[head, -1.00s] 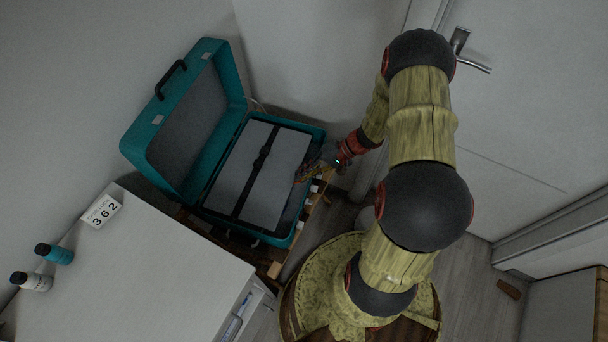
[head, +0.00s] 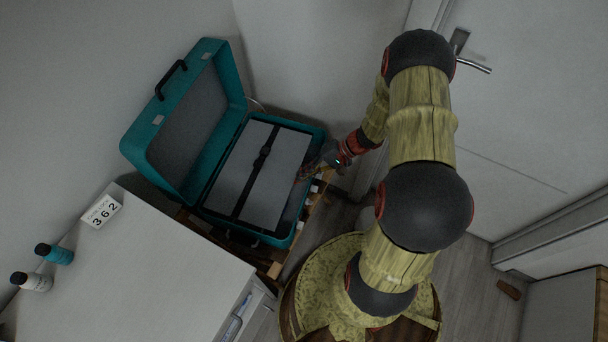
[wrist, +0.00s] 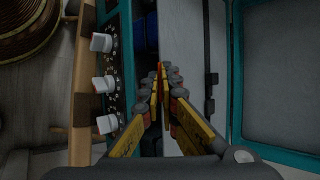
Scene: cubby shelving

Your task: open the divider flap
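The open teal suitcase (head: 283,240) holds a pale grey divider flap (head: 284,165) lying flat over its lower half, with dark straps and a buckle (head: 262,158) across it. In the wrist view the flap (wrist: 182,35) shows as a pale panel, with a dark gap and something blue along its left edge. My gripper (head: 304,173) is at the flap's edge nearest my arm. In the wrist view its yellow fingers (wrist: 160,76) come together at the tips over that edge. I cannot tell whether the edge is between them.
White knobs on a dark dial panel (wrist: 112,75) line the case's near side. The lid (head: 190,125) leans open at the back. A white cabinet (head: 130,275) with two bottles and a "362" card (head: 101,211) stands at left. A door is at right.

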